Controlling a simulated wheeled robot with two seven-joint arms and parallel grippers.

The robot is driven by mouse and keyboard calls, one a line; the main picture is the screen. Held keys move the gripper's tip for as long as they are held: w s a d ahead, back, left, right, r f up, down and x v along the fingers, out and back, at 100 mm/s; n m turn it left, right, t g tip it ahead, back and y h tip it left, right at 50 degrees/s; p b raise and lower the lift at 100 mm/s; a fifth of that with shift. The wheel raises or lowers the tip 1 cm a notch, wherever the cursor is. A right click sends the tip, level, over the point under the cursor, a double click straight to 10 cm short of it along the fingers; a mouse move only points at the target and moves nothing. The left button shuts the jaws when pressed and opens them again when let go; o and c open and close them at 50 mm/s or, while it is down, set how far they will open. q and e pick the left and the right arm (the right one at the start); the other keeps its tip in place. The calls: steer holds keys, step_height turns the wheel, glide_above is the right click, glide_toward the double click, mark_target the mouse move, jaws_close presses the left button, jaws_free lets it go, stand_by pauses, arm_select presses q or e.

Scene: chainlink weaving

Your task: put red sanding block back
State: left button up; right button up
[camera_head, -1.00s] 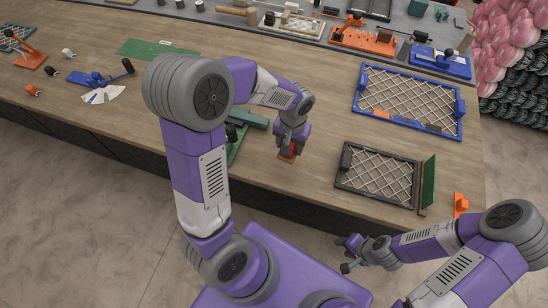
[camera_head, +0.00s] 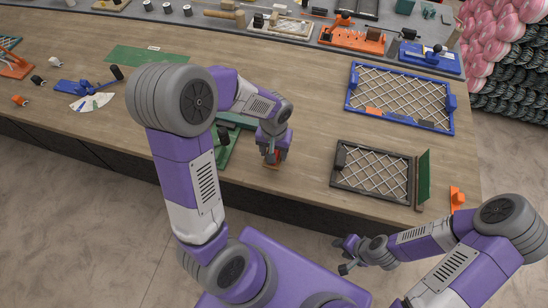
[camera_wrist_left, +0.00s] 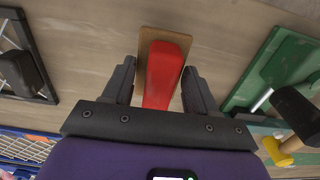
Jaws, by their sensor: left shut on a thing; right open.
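The red sanding block (camera_wrist_left: 166,72) sits between the two dark fingers of my left gripper in the left wrist view, with a tan base plate (camera_wrist_left: 205,48) under it. In the head view my left gripper (camera_head: 272,157) is shut on the block close to the tabletop near its front edge. Only a bit of red and the tan base show below the fingers there. I cannot tell whether the base touches the table. My right gripper (camera_head: 342,256) is open and empty, in front of the table and away from the block.
A green tool base (camera_head: 226,150) stands just left of my left gripper. A black frame with mesh (camera_head: 373,197) lies to the right, with a blue mesh frame (camera_head: 352,105) behind it. A green mat (camera_head: 135,53) lies back left. The table (camera_head: 285,85) is bare behind the gripper.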

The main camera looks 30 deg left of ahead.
arm_select(q)
steer(key=shift+f, duration=1.8)
steer(key=shift+f+b, duration=0.1)
steer(key=shift+b, duration=0.25)
steer(key=shift+f, duration=0.3)
steer(key=o, duration=1.1)
steer(key=shift+r, duration=0.1)
steer(key=shift+r, duration=0.35)
step_height(320, 180, up, 7)
steer(key=shift+w+r+p, duration=0.1)
steer(key=shift+p, duration=0.75)
